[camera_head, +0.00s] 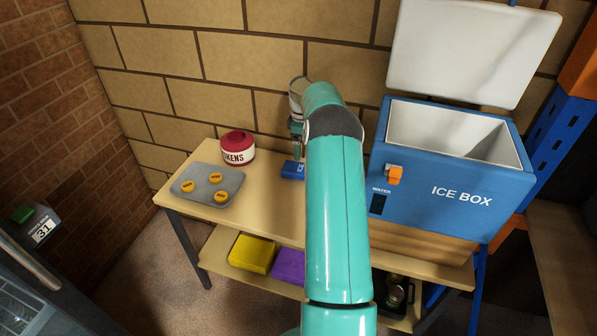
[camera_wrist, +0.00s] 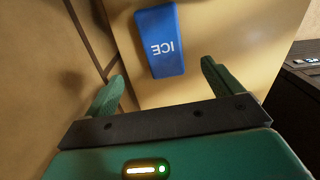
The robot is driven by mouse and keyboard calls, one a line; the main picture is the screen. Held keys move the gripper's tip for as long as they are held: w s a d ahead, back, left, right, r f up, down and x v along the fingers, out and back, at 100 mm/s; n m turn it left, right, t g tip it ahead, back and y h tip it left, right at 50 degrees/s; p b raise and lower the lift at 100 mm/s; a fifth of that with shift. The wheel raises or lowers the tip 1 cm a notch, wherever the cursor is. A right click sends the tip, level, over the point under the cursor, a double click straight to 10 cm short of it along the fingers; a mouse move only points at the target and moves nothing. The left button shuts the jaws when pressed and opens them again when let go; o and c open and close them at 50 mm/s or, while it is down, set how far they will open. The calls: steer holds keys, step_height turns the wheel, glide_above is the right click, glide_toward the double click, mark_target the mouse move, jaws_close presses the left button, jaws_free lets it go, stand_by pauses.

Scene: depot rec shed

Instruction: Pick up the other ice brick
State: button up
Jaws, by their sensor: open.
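A blue ice brick (camera_head: 292,170) lies on the wooden table top (camera_head: 268,205), partly hidden behind my arm in the head view. In the wrist view the ice brick (camera_wrist: 158,42) lies flat with its white "ICE" lettering upside down. My gripper (camera_head: 297,148) hangs above the table near the brick. In the wrist view my gripper (camera_wrist: 162,76) is open and empty, with one green finger on each side of the brick's near end. The gap between fingers and brick is hard to judge.
A blue ice box (camera_head: 448,208) stands open at the right; its visible inside looks empty. A red-lidded tokens jar (camera_head: 238,157) and a grey tray (camera_head: 190,173) with yellow tokens stand left. Yellow (camera_head: 251,254) and purple (camera_head: 288,266) items lie on the lower shelf. A brick wall rises behind.

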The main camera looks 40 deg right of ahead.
mark_target(301, 168)
steer(key=f, duration=1)
steer(key=shift+a, duration=0.2)
steer(key=shift+r, duration=0.15)
steer(key=c, duration=1.3)
